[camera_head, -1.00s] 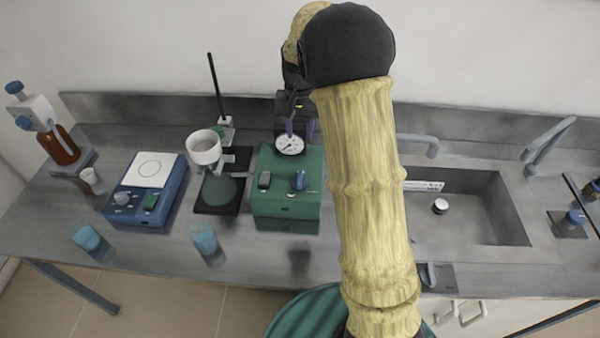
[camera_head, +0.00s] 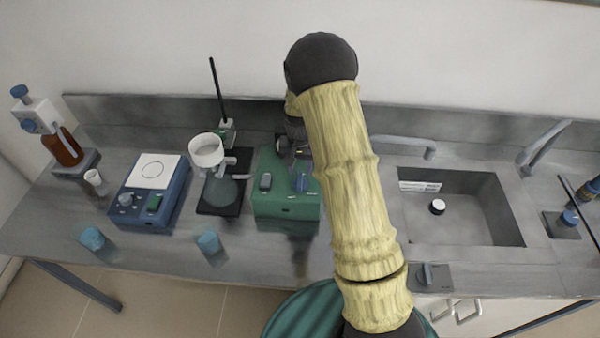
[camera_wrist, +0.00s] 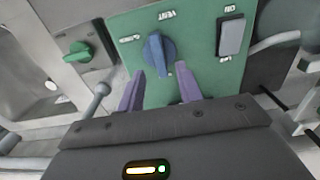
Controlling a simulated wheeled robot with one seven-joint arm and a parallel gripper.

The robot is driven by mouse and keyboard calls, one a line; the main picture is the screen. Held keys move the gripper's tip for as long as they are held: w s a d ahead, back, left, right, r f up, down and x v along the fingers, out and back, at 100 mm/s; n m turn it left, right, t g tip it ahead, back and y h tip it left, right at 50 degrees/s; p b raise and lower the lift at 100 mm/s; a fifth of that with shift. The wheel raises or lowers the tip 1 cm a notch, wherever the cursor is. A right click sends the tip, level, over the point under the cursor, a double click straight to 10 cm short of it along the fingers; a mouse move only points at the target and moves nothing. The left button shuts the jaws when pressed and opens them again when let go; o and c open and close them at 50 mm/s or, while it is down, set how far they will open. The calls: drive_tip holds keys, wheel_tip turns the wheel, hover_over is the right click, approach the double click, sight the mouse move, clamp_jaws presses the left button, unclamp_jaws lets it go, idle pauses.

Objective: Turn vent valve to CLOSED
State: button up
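Contact cannot be told. In the head view my arm and wrist partly hide the box's back and the gripper.
A grey rocker switch (camera_wrist: 232,37) sits beside the knob on the green panel. A green knob (camera_wrist: 78,51) on a grey plate is to the left. A blue hotplate (camera_head: 146,195), a stand with a white bowl (camera_head: 206,151) and a sink (camera_head: 460,205) share the bench.

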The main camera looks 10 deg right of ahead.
sight(300, 178)
drive_tip(key=shift+f+p, duration=0.4)
drive_tip(key=shift+f, duration=1.7)
clamp_jaws()
